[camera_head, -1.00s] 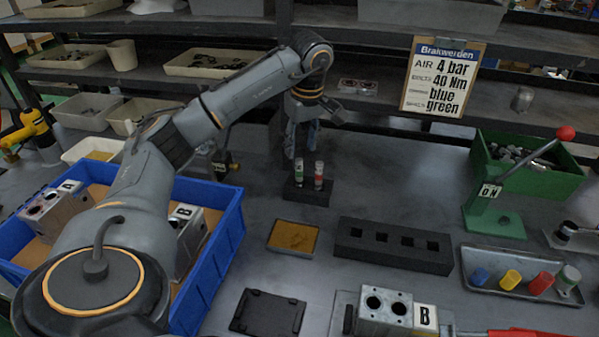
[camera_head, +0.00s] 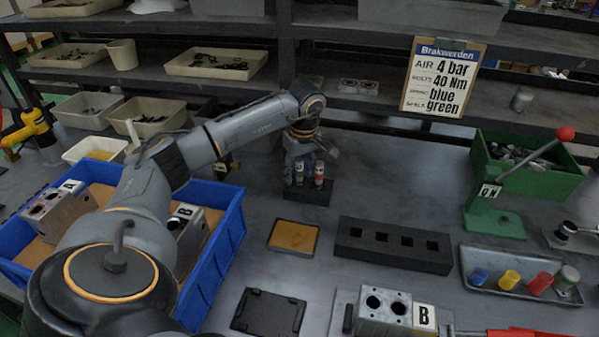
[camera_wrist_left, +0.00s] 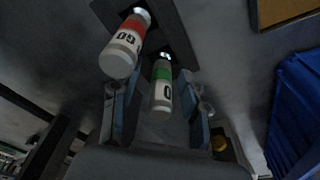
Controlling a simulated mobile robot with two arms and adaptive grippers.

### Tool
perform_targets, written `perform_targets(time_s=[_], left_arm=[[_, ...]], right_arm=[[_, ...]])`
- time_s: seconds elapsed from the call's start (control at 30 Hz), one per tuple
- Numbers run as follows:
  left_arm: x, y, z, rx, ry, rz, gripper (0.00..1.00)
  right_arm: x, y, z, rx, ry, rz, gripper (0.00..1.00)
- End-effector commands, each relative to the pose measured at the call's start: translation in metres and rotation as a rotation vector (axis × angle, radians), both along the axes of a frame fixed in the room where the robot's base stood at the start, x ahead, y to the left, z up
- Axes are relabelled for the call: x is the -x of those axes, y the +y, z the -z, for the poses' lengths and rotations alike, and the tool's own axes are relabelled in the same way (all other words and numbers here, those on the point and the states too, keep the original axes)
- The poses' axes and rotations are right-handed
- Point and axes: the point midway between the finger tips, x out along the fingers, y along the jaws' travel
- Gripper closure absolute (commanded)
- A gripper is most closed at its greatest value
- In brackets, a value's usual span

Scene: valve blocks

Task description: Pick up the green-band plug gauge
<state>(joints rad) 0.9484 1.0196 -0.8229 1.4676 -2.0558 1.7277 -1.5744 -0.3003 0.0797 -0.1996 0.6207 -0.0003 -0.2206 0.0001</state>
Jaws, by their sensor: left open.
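The green-band plug gauge (camera_head: 299,173) stands upright in a small black holder (camera_head: 307,192) at the back middle of the bench. The red-band plug gauge (camera_head: 319,174) stands in the same holder just to its right. My left gripper (camera_head: 298,178) points down at the green-band gauge and partly covers it in the head view. In the left wrist view the green-band gauge (camera_wrist_left: 162,86) lies between the two open fingers, with a gap visible beside it. The red-band gauge (camera_wrist_left: 122,48) shows outside them, close to one finger. My right gripper is not in view.
A long black block with several square holes (camera_head: 393,247) and a tan pad in a tray (camera_head: 293,237) lie in front. A blue crate (camera_head: 226,235) stands left, under my left arm. A shelf runs behind, and a green lever press (camera_head: 494,219) stands right.

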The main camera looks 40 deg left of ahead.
Motion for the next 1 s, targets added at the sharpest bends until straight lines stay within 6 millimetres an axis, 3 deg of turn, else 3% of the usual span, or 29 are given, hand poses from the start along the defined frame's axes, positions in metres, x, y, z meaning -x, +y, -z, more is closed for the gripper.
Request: perform_targets(time_s=[0.07, 0.27, 0.67, 1.0], left_arm=[[0.0, 0.0, 0.0, 0.0, 0.0, 0.0, 0.59], [0.0, 0.0, 0.0, 0.0, 0.001, 0.0, 1.0], [0.0, 0.0, -0.003, 0.0, 0.0, -0.001, 1.0], [0.0, 0.0, -0.039, -0.001, 0.0, -0.001, 1.0]], right_arm=[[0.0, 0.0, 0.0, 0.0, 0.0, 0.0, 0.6], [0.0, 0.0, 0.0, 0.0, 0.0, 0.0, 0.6], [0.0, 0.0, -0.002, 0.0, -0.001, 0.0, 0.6], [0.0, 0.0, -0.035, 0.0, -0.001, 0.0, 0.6]])
